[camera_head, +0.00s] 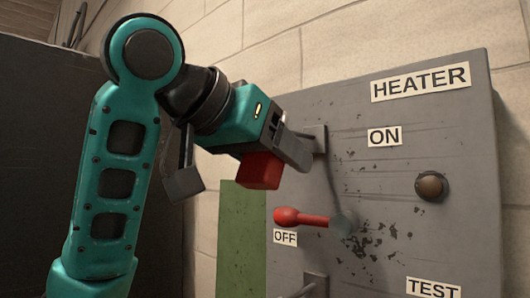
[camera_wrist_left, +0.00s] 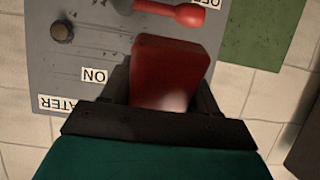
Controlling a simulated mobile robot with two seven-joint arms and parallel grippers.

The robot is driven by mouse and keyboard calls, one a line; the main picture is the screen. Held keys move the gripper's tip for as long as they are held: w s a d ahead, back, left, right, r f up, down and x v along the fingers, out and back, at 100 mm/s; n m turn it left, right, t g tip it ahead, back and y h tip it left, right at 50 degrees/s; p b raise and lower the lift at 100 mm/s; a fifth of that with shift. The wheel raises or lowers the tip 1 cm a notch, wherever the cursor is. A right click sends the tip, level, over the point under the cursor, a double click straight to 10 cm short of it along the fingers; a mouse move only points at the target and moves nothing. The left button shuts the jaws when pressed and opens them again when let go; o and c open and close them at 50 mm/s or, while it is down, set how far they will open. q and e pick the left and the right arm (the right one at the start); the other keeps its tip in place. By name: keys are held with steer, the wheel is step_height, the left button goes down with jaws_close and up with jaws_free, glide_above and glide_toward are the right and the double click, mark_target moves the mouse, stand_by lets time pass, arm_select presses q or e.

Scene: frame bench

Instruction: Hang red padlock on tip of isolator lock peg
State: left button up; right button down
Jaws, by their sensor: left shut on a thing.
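The red padlock (camera_head: 260,171) is a red block held at the end of my left gripper (camera_head: 277,162), in front of the upper left of the grey panel. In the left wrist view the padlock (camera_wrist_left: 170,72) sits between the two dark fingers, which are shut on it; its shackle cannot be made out. The isolator's red handle (camera_head: 301,217) points left beside the OFF label, below and right of the padlock. Grey brackets show on the panel's left part, one (camera_head: 317,137) beside my gripper and one (camera_head: 314,285) below the handle. I cannot tell which carries the lock peg. My right gripper is not in view.
The grey panel (camera_head: 455,140) carries HEATER, ON, OFF and TEST labels and a round brown button (camera_head: 432,186). A green board (camera_head: 240,240) is left of the panel on the pale block wall. A dark surface (camera_head: 40,150) stands at the far left.

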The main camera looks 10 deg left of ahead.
arm_select(q)
steer(key=w+d, duration=0.1)
steer(key=w+d+p, duration=0.1)
steer(key=w+d, duration=0.1)
steer(key=w, duration=0.1)
steer(key=shift+f, duration=0.35)
steer(key=shift+w+f, duration=0.1)
steer(key=shift+f, duration=0.1)
stand_by(0.3)
steer(key=shift+f, duration=0.1)
stand_by(0.3)
steer(key=o, duration=1.3)
steer(key=shift+c, duration=0.2)
steer(key=shift+f, duration=0.1)
